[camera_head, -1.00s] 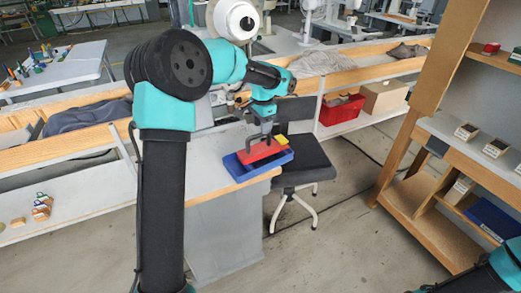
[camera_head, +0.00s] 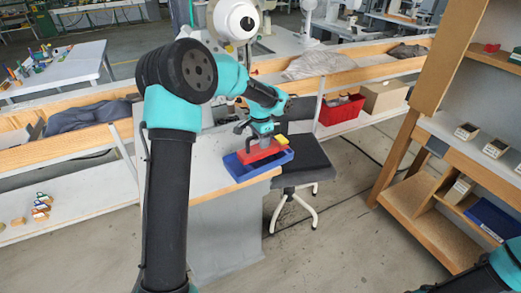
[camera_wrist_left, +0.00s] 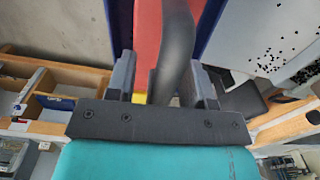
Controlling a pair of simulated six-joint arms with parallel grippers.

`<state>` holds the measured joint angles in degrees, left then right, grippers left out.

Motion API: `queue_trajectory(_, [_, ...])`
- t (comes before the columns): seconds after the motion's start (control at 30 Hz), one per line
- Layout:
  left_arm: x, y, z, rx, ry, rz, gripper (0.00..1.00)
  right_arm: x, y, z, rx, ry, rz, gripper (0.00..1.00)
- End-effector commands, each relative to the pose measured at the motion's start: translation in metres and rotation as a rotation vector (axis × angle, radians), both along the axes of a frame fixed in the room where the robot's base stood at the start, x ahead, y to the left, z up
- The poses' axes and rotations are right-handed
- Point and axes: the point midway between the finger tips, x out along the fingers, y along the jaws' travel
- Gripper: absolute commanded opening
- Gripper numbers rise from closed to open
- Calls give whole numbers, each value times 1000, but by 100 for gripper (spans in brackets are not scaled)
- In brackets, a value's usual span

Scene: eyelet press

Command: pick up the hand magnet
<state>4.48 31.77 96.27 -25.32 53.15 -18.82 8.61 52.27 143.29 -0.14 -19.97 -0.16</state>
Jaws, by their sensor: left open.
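The hand magnet (camera_head: 259,156) is a red block with a dark curved handle, lying in a blue tray (camera_head: 246,174) at the front right corner of the white bench. My left gripper (camera_head: 263,141) is right above it, pointing down, and hides most of the handle in the head view. In the left wrist view the dark handle (camera_wrist_left: 176,45) runs between the two open fingers of the left gripper (camera_wrist_left: 163,85), with the red body (camera_wrist_left: 146,30) behind it. The handle sits nearer the right-hand finger; I cannot tell whether they touch. My right gripper is out of view.
A yellow piece (camera_head: 282,139) is at the tray's far right end. A dark chair (camera_head: 305,158) stands close beside the bench on the right. A red bin (camera_head: 341,110) and a cardboard box (camera_head: 384,97) are farther back. Wooden shelving (camera_head: 430,205) stands at right.

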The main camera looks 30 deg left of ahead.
Motion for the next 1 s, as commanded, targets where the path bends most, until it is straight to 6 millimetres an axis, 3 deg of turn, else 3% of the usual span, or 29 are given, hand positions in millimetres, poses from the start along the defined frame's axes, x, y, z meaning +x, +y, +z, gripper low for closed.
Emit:
queue_trajectory(0.5, [0, 0, -3, 0, 0, 0, 48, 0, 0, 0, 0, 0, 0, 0])
queue_trajectory(1.0, [0, 0, -3, 0, 0, 0, 1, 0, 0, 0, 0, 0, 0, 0])
